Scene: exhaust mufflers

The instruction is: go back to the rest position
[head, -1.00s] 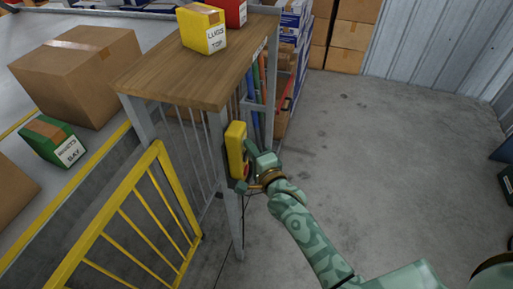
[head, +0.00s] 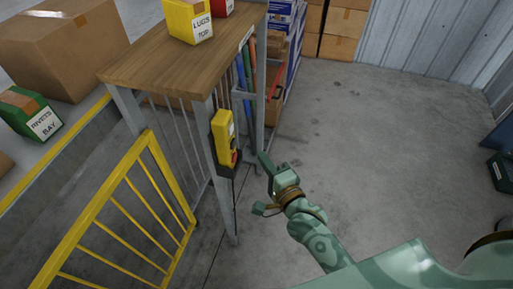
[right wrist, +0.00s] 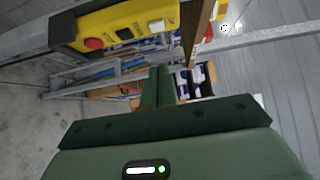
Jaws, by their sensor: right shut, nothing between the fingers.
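My right gripper (head: 264,160) is shut and empty. In the head view it hangs over the concrete floor, just right of a yellow control box (head: 223,136) and apart from it. The box is fixed to the front leg of a wood-topped bench. In the right wrist view, my gripper's closed fingers (right wrist: 157,88) point away from the camera, and the yellow box (right wrist: 125,22) shows at upper left with a red button and a pale switch. My left gripper is not in view.
The wooden bench (head: 180,62) carries a yellow bin (head: 188,20). A yellow rail (head: 128,215) stands at front left. A cardboard box (head: 65,50) and a green bin (head: 30,114) lie at left. Brown cartons (head: 343,22) stand at the back.

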